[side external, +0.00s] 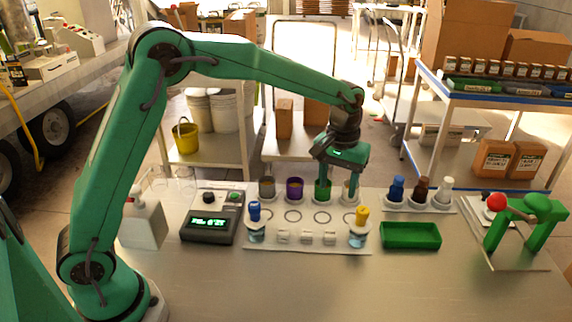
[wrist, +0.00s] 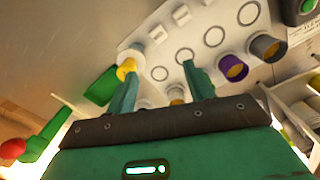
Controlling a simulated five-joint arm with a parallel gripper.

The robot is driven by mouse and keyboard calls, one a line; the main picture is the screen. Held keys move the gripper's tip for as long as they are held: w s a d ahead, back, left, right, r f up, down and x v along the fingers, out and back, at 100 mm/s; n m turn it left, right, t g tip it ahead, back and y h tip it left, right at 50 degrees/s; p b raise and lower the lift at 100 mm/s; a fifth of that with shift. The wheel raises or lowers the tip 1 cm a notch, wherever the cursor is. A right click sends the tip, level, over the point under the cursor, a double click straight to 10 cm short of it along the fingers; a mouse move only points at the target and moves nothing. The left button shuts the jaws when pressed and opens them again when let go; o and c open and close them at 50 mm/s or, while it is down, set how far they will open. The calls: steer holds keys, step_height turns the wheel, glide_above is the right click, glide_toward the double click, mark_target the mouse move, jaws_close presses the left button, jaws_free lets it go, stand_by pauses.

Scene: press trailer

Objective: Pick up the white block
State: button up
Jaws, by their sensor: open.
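Several small white blocks, including a left one (side external: 284,236), a middle one (side external: 307,238) and a right one (side external: 330,238), sit in a row on the front of a white tray (side external: 270,246). In the wrist view two white blocks (wrist: 158,34) (wrist: 182,14) show beyond the fingers. My gripper (side external: 338,186) is open and empty, above the tray's back row of cups, behind and apart from the blocks. It also shows in the wrist view (wrist: 160,67), its two fingers spread. The fingers partly hide the tray and cups.
A blue-capped vial (side external: 255,220) and yellow-capped vial (side external: 360,224) flank the blocks. A purple cup (side external: 295,190) stands behind. A green bin (side external: 411,235) and a green press (side external: 525,222) stand right, a dark control box (side external: 209,220) left. The front table is clear.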

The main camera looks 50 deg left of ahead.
mark_target(307, 232)
steer(key=s+a+f+n, duration=0.1)
steer(key=f, duration=0.1)
steer(key=s+a+f+n, duration=0.1)
steer(key=s+f+n, duration=0.1)
steer(key=s+a+f+n, duration=0.1)
steer(key=s+f+n, duration=0.1)
steer(key=shift+s+a+f, duration=0.2)
steer(key=shift+a+f, duration=0.05)
steer(key=shift+f, duration=1.45)
steer(key=shift+f, duration=2.55)
steer(key=c, duration=1)
steer(key=shift+c, duration=0.2)
steer(key=shift+r, duration=0.15)
